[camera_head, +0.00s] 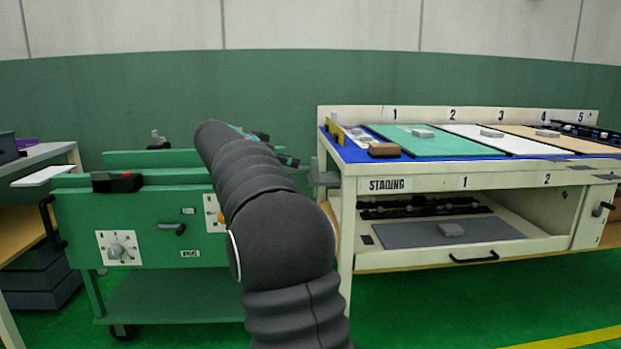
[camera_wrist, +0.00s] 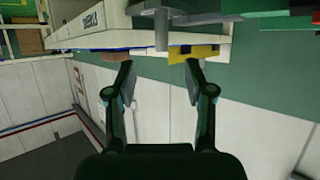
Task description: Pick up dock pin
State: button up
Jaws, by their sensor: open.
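A grey upright pin-like part (camera_wrist: 161,30) shows at the top middle of the wrist view, between the staging table and the green cart; I take it to be the dock pin, but cannot be sure. In the head view a grey fitting (camera_head: 325,178) at the table's left side seems to be the same place. My gripper (camera_wrist: 159,68) is open and empty, its two fingers apart, with the grey part beyond the gap between the tips. In the head view my arm hides most of the gripper.
The staging table (camera_head: 405,184) stands right, with coloured mats and small blocks on top. The green cart (camera_head: 75,225) stands left, with knobs and a black-and-red block (camera_head: 117,181). A yellow piece (camera_wrist: 202,53) shows near the right fingertip. The floor ahead right is clear.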

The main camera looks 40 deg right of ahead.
aim_at(312, 167)
jog(key=x, duration=1.4)
jog(key=shift+w+d+r, duration=0.15)
jog(key=shift+w+r, duration=0.05)
grip_shut()
